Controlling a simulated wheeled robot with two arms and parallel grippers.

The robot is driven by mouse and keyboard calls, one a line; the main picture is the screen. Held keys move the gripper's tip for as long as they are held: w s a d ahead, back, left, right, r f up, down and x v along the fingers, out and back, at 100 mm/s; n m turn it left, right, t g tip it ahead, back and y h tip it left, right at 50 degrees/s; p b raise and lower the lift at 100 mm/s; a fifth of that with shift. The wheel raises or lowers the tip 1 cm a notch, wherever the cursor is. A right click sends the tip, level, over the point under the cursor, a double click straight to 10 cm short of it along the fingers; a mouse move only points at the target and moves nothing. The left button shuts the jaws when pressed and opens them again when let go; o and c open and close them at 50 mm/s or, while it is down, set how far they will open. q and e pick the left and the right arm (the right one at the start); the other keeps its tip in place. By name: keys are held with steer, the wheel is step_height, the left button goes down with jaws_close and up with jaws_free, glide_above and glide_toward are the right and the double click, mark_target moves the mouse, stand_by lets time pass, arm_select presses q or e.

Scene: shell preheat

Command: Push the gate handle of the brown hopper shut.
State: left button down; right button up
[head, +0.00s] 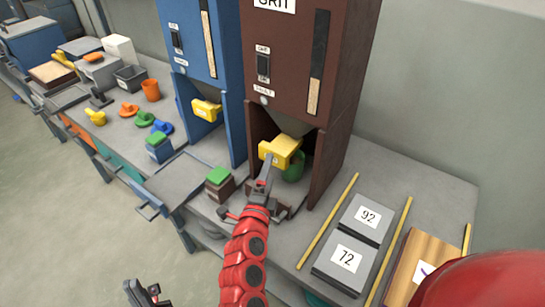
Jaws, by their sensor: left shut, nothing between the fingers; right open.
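The brown hopper (300,60) stands at the back, labelled GRIT. Its yellow gate handle (283,150) sticks out at the front of the lower bay, under the chute. My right gripper (268,172) is open, with its tip right at the handle's lower front side; I cannot tell whether they touch. The red arm partly hides the bay floor. A green round container (293,167) sits behind the handle, partly hidden. My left gripper (143,293) is shut and empty, low at the bottom left edge, away from the hopper.
A blue hopper (190,40) with its own yellow handle (206,110) stands to the left. A brown block with a green top (219,180) is beside the bay. Plates marked 92 (368,216) and 72 (345,258) lie right, between yellow rods (328,220).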

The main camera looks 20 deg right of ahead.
steer(key=x, duration=0.5)
steer(key=shift+w+d, duration=0.1)
steer(key=shift+w, duration=0.2)
jaws_close()
steer(key=shift+p, duration=0.35)
